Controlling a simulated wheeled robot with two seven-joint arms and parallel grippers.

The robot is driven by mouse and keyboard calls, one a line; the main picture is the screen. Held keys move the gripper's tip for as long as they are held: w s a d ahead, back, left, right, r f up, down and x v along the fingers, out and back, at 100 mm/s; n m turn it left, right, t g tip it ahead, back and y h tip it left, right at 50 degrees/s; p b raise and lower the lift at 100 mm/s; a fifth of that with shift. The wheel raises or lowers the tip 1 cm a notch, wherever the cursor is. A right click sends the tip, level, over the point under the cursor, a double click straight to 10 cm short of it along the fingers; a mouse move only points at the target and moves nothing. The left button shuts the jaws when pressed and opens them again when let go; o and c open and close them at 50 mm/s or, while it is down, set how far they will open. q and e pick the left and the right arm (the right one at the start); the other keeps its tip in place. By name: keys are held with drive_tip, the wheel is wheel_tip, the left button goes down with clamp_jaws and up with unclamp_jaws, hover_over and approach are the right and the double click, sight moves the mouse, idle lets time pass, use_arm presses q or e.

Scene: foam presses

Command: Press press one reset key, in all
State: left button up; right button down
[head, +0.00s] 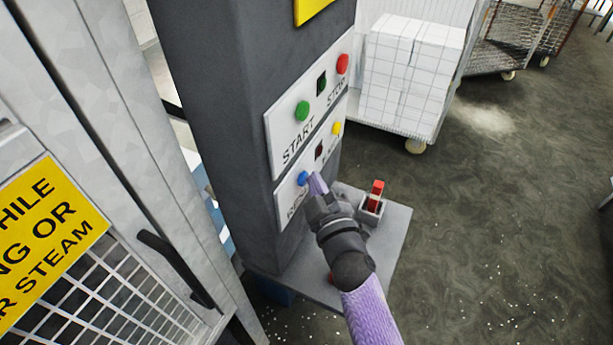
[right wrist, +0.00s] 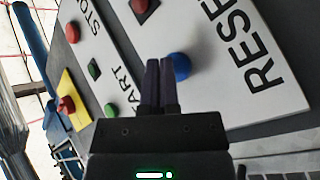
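The blue reset key (head: 303,178) sits on the lower white panel (head: 290,192) of a dark grey column. The panel's lettering is partly hidden by my right gripper in the head view. My right gripper (head: 316,181) is right beside the blue key, with its fingers together and nothing between them. In the right wrist view, the fingertips (right wrist: 158,64) are just left of the blue key (right wrist: 180,66), close to the letters RESE. I cannot tell whether they touch it. A yellow button (head: 337,128) and a dark red square lamp (head: 319,149) share this panel. My left gripper is not in view.
The upper panel has a green START button (head: 302,111) and a red STOP button (head: 342,64). A red lever (head: 376,190) stands on a grey ledge (head: 393,232) below. A grey machine with a yellow sign (head: 42,232) is at left. A loaded cart (head: 412,75) stands behind.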

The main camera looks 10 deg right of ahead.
drive_tip(key=shift+s+d+r+p, duration=0.1)
drive_tip(key=shift+s+r+p, duration=0.05)
drive_tip(key=shift+s+p, duration=0.2)
drive_tip(key=shift+s+d, duration=0.15)
drive_tip(key=s+d, duration=0.1)
drive_tip(key=s+d+p, duration=0.1)
drive_tip(key=d, duration=0.2)
drive_tip(key=shift+s+d, duration=0.15)
drive_tip(key=shift+s, duration=0.25)
idle(0.5)
